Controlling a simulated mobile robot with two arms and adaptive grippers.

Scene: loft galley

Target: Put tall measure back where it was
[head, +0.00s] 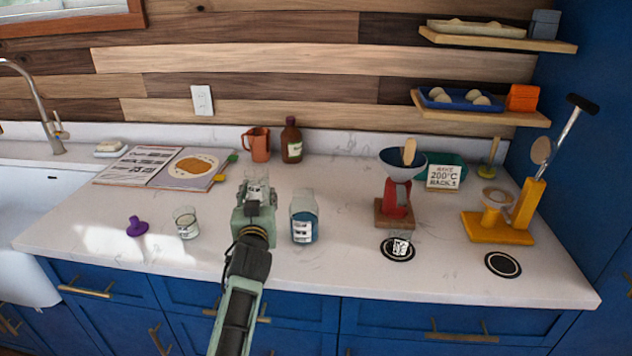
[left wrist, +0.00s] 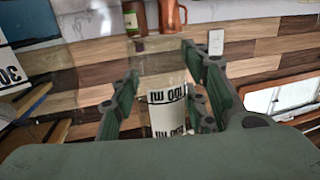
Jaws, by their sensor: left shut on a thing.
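My left gripper (head: 256,192) is over the middle of the counter, between a short glass with a white label (head: 187,224) and a jar of blue liquid (head: 304,222). It is shut on a clear vessel, which I take for the tall measure. In the left wrist view the measure (left wrist: 168,112) sits between the two green fingers (left wrist: 160,90), its white label printed with black "ml" lettering upside down. In the head view the gripper hides most of it; I cannot tell whether its base touches the counter. My right gripper is not in view.
A purple funnel-like item (head: 137,227) and an open book (head: 165,166) are to the left. An orange jug (head: 257,145) and brown bottle (head: 291,140) stand behind. A red grinder (head: 396,198), yellow stand (head: 498,228) and two black round marks, one here (head: 503,264), are right.

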